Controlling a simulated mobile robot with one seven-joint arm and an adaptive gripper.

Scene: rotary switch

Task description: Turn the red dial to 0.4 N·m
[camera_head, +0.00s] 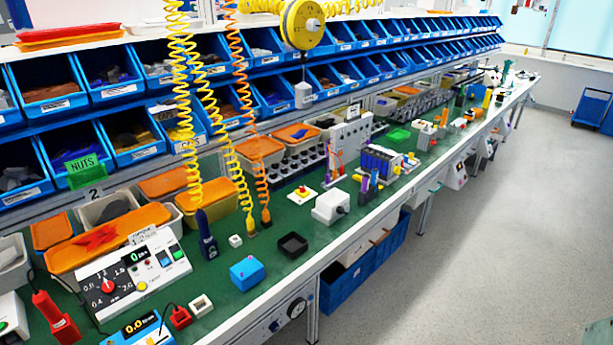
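The red dial (108,286) sits on the sloping face of a white control box (150,262) at the lower left of the bench. Printed numbers ring the dial, with 0.4 at its lower left; the others are small. I cannot tell exactly which mark the dial points to. A small display (138,256) with green digits, small buttons and a yellow button (142,286) are on the same face. My gripper is not in view.
A red tool (54,316) stands left of the box and a blue meter (138,328) in front. Coiled yellow cords (180,110) hang to the right, with a dark-blue tool (206,240) below. Blue bins (120,90) line the shelves behind. The floor (470,240) at right is clear.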

